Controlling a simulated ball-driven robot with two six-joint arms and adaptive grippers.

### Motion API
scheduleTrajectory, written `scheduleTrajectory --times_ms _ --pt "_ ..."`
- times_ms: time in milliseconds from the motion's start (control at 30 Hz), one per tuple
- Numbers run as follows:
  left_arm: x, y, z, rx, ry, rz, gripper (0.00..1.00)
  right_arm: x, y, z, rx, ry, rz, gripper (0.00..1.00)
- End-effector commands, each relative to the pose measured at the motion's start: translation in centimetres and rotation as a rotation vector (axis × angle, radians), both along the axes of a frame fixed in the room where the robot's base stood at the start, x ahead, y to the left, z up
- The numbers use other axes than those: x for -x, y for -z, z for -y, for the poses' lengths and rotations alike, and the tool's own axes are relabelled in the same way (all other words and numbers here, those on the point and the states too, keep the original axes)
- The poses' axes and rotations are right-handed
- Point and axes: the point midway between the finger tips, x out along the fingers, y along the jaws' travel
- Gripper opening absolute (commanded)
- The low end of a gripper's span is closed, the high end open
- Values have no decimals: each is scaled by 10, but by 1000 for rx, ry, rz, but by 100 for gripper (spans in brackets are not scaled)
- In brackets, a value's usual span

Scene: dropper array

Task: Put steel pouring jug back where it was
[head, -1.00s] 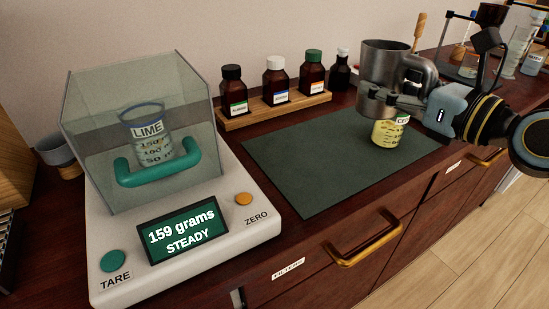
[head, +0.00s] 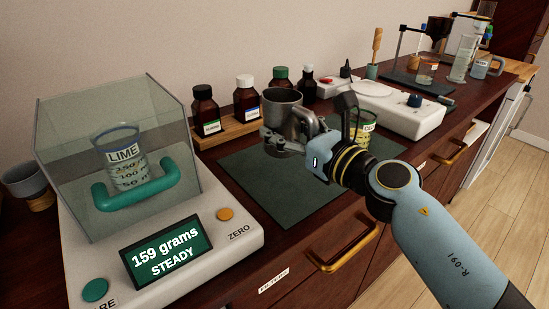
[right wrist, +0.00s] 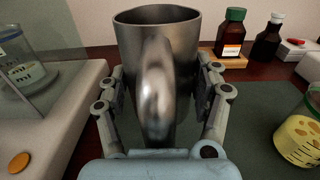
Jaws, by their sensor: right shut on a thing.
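The steel pouring jug (head: 282,102) is grey metal with a side handle. My right gripper (head: 284,141) is shut on it and holds it upright over the left part of the dark green mat (head: 262,197). In the right wrist view the jug (right wrist: 158,50) fills the middle, its handle toward the camera, with the fingers (right wrist: 158,95) on both sides of its body. Whether its base touches the mat is hidden. My left gripper is not in view.
A balance (head: 245,250) with a glass-walled case holding a LIME beaker (head: 124,170) stands left. Bottles on a wooden rack (head: 228,132) stand behind the mat. A beaker with yellow contents (head: 363,135) is partly hidden behind my right arm. The mat's front is clear.

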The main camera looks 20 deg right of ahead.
Motion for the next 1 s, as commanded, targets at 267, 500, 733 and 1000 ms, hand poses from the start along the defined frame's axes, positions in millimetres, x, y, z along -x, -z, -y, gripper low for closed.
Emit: scheduleTrajectory --times_ms 267,500,733,1000 --pt "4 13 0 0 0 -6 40 -13 22 -20 2 0 1 8" --pt "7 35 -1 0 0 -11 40 -13 55 -20 2 0 1 8" --pt "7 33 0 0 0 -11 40 -13 53 -19 2 1 2 8" --pt "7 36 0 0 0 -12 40 -13 57 -19 2 1 1 79"
